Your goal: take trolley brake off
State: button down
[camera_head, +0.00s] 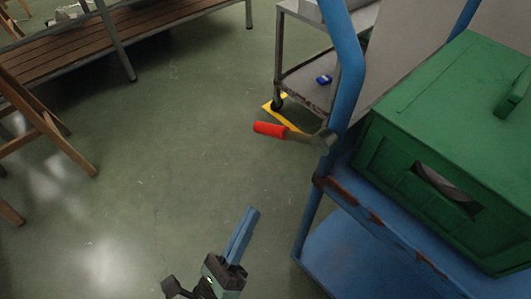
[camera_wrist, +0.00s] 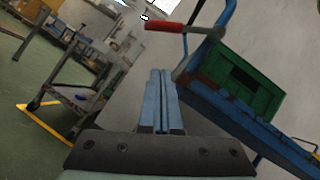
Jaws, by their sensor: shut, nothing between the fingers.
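The brake lever is a grey bar with a red grip (camera_head: 269,129). It sticks out to the left from the blue trolley (camera_head: 346,258), beside its tall blue post. The red grip also shows in the wrist view (camera_wrist: 163,27), above and beyond the fingertips. My gripper (camera_head: 249,213) is in the lower middle of the head view, below and apart from the lever. Its blue fingers are together and empty, as they also appear in the wrist view (camera_wrist: 160,75). A green box (camera_head: 440,125) with an oval-looking opening sits on the trolley.
A grey wheeled cart (camera_head: 305,85) with a small blue item (camera_head: 323,79) stands behind the lever, near yellow floor tape (camera_head: 270,108). A slatted wooden bench (camera_head: 60,55) and wooden legs (camera_head: 55,130) are at left. The green floor (camera_head: 160,160) between is clear.

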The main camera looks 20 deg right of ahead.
aim_at(287, 133)
jog(key=a+r+b+x, duration=0.1)
jog(key=r+x, duration=0.1)
jog(key=x, duration=0.9)
jog(key=shift+w+a+r+b, duration=0.2)
jog(key=shift+w+b, duration=0.1)
jog(key=shift+w, duration=0.1)
jog(key=shift+w+b, duration=0.1)
jog(key=shift+b, duration=0.25)
